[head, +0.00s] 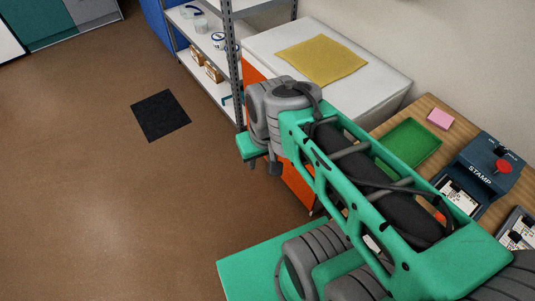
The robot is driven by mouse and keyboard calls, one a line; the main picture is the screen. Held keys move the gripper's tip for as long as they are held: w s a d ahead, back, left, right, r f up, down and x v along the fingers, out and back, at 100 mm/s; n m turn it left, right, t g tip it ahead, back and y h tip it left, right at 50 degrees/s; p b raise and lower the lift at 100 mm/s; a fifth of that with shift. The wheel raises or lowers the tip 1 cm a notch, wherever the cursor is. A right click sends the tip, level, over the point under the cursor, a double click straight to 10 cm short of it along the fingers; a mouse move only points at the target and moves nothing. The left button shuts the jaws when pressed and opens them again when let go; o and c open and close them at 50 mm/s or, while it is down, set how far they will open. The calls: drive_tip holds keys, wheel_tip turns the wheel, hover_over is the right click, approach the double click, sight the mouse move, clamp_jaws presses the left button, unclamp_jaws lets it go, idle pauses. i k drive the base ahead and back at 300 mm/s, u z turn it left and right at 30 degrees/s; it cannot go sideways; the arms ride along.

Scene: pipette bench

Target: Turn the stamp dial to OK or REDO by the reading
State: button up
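The dark blue stamp device (483,158), marked STAMP, stands on the wooden bench at the right. A red round knob (503,166) is on its upper face; small markings near it are too small to read. A white printed card (458,198) lies at its front, partly hidden by my arm. A second dark device (518,229) with a white printed face is cut off at the right edge; its text is unreadable. My gripper (263,165) seems to be at the far end of my arm, above the floor, well left of the stamp device. Its fingers are unclear.
A green tray (409,145) and a pink block (440,119) are on the bench. A white-topped cabinet (385,88) with a yellow cloth (321,61) stands behind my arm. Metal shelves (234,62) are beside it. Open brown floor with a black mat (160,115) lies left.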

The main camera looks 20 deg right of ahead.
sight(500, 152)
drive_tip(key=u, duration=0.1)
drive_tip(key=k, duration=0.5)
drive_tip(key=u, duration=1.65)
drive_tip(key=i, duration=0.65)
drive_tip(key=z, duration=4.4)
drive_tip(key=i, duration=0.5)
drive_tip(key=z, duration=0.05)
